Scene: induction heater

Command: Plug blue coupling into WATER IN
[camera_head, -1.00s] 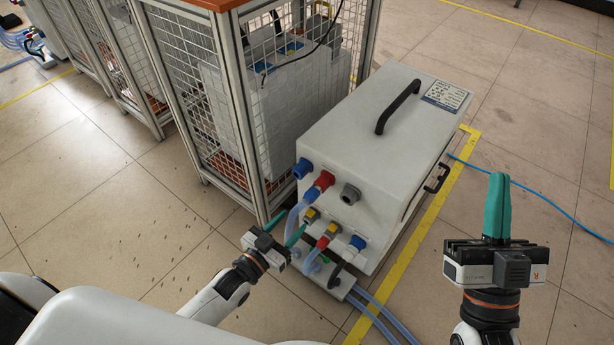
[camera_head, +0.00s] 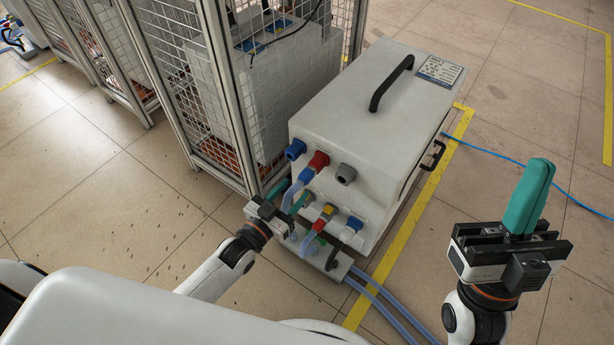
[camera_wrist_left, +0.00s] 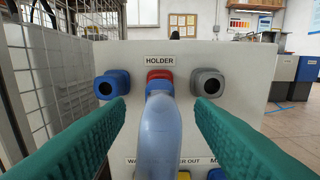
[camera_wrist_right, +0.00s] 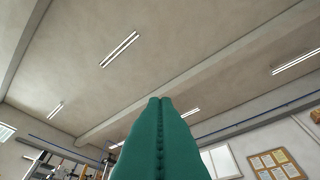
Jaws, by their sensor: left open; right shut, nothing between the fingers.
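The blue coupling (camera_head: 306,175) sits on the red socket (camera_head: 318,160) of the white machine's upper row, with a translucent hose hanging from it. In the left wrist view the coupling (camera_wrist_left: 159,87) is under the HOLDER label, between a blue socket (camera_wrist_left: 112,84) and a grey socket (camera_wrist_left: 207,82). My left gripper (camera_head: 292,193) is open below the upper row. In its wrist view the hose (camera_wrist_left: 158,135) runs between the green fingers (camera_wrist_left: 160,108), touching neither visibly. The lower labels are partly hidden by the hose. My right gripper (camera_head: 541,167) is shut and empty, pointing up.
The lower row has a red coupling (camera_head: 320,225) with a hose and a blue socket (camera_head: 354,223). A mesh cage (camera_head: 190,95) stands close on the left. Blue hoses (camera_head: 385,305) cross the floor.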

